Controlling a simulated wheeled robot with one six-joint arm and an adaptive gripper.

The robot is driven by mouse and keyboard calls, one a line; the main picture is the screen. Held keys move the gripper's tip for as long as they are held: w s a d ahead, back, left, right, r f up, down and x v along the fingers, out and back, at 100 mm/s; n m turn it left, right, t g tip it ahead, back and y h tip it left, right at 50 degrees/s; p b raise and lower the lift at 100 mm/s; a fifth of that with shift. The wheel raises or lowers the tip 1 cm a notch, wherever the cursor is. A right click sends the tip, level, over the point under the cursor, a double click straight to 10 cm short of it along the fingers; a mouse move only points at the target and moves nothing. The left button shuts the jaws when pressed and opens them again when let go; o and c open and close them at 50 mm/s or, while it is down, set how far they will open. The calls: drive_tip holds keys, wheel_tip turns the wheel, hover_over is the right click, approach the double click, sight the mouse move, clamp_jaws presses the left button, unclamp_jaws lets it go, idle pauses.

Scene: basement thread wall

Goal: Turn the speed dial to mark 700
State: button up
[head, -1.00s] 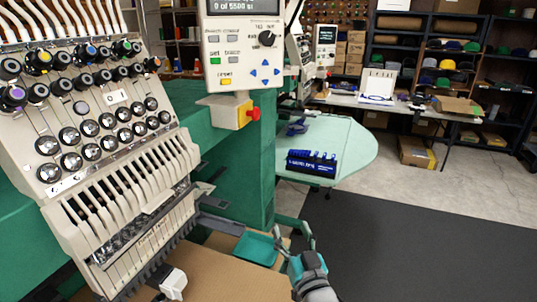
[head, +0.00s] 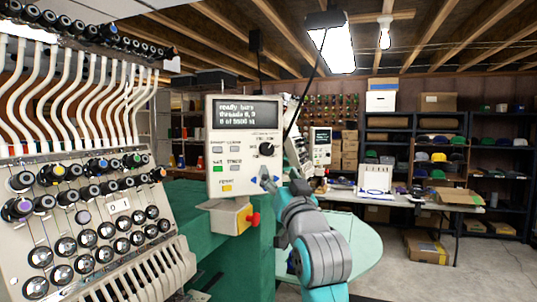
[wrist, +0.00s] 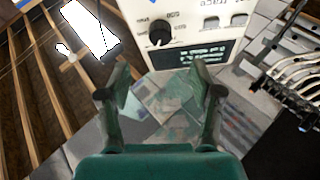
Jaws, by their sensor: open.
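The speed dial is a black round knob (head: 266,149) on the right side of the grey control panel (head: 216,180), below its screen (head: 245,114). In the wrist view the dial (wrist: 160,33) shows upside down at the top, beyond the fingertips and apart from them. The marks around it are too small to read. My gripper (wrist: 160,92) is open and empty, its two fingers spread. In the head view my arm rises in front of the panel's lower right corner, and its gripper end (head: 272,184) is near the blue arrow buttons, below the dial.
A multi-needle embroidery machine head (head: 95,225) stands at the left. A red button (head: 254,218) on a yellow box sits under the panel. A second panel (head: 320,146), a table (head: 425,195) and shelves of caps stand behind. Open floor lies at the right.

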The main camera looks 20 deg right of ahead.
sight(268, 151)
drive_tip(key=x, duration=1.1)
drive_tip(key=shift+s+r, duration=0.1)
drive_tip(key=c, duration=1.1)
